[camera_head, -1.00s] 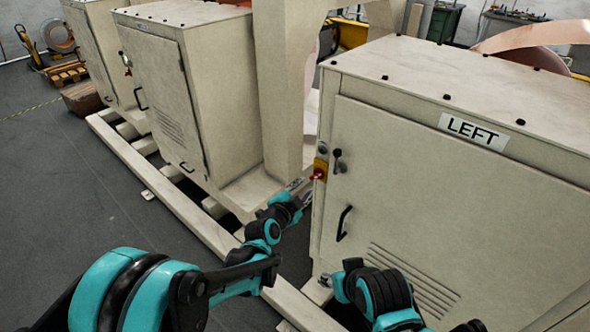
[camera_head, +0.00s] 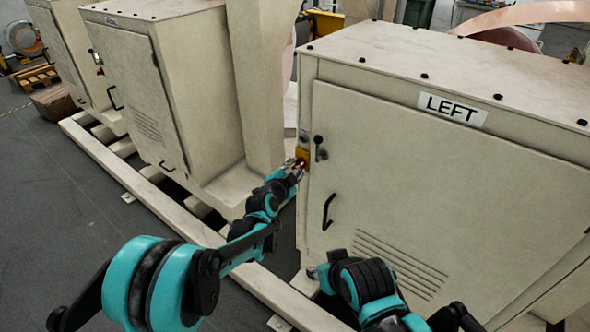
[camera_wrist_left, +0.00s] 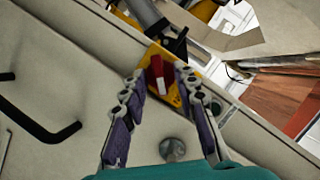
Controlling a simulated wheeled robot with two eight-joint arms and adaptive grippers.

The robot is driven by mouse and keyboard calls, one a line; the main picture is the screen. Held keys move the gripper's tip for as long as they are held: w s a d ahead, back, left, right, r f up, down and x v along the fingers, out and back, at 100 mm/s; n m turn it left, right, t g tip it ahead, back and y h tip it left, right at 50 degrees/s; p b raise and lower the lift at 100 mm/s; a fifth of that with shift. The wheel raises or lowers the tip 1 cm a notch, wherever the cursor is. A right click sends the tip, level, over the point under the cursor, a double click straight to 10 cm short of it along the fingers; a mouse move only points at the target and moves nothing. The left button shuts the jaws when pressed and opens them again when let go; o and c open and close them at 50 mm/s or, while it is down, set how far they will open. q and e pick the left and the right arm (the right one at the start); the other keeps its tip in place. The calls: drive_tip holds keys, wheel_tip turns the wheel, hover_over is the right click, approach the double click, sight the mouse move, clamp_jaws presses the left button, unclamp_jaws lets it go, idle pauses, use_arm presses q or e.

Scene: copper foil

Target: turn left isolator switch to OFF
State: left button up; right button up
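The isolator switch is a red knob on a yellow plate (camera_head: 302,153), at the left edge of the cabinet labelled LEFT (camera_head: 450,110). In the left wrist view the red knob (camera_wrist_left: 157,78) has a white mark and the yellow plate shows around it. My left gripper (camera_head: 298,167) is at the switch and partly covers it in the head view. In the left wrist view its fingers (camera_wrist_left: 160,85) are apart, one on each side of the knob, with gaps visible. Whether a finger touches it I cannot tell. My right arm is low in front of the cabinet; its fingers are not clear.
A black door handle (camera_head: 328,211) and a dark latch (camera_head: 318,148) are on the cabinet door close to the switch. A round grey lock (camera_wrist_left: 172,149) shows between the fingers. A second cabinet (camera_head: 130,90) stands left, beyond a pale floor frame (camera_head: 150,190).

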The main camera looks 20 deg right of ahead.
use_arm(q)
clamp_jaws()
drive_tip(key=shift+n, duration=0.3)
drive_tip(key=shift+w+a+r+n+g+h+p, duration=0.1)
drive_tip(key=shift+n+g+h+p, duration=0.05)
drive_tip(key=shift+n+g+p, duration=0.3)
drive_tip(key=shift+r+n+g+h+p, duration=0.15)
drive_tip(key=shift+n+g+p, duration=0.15)
drive_tip(key=shift+n, duration=0.25)
drive_tip(key=n+g, duration=0.1)
drive_tip(key=n+h+p, duration=0.1)
drive_tip(key=n, duration=0.1)
drive_tip(key=shift+w+a+f+g, duration=0.1)
drive_tip(key=shift+w+g, duration=0.05)
drive_tip(key=shift+g, duration=0.2)
drive_tip(key=n+g+h, duration=0.1)
drive_tip(key=n, duration=0.2)
drive_tip(key=shift+w+a+f+g+h, duration=0.1)
drive_tip(key=shift+w+g+h, duration=0.05)
drive_tip(key=shift+g+h, duration=0.25)
drive_tip(key=n+g+h, duration=0.1)
drive_tip(key=n, duration=0.2)
drive_tip(key=shift+a+f+n+h, duration=0.1)
drive_tip(key=shift+n+h, duration=0.3)
drive_tip(key=shift+g, duration=0.3)
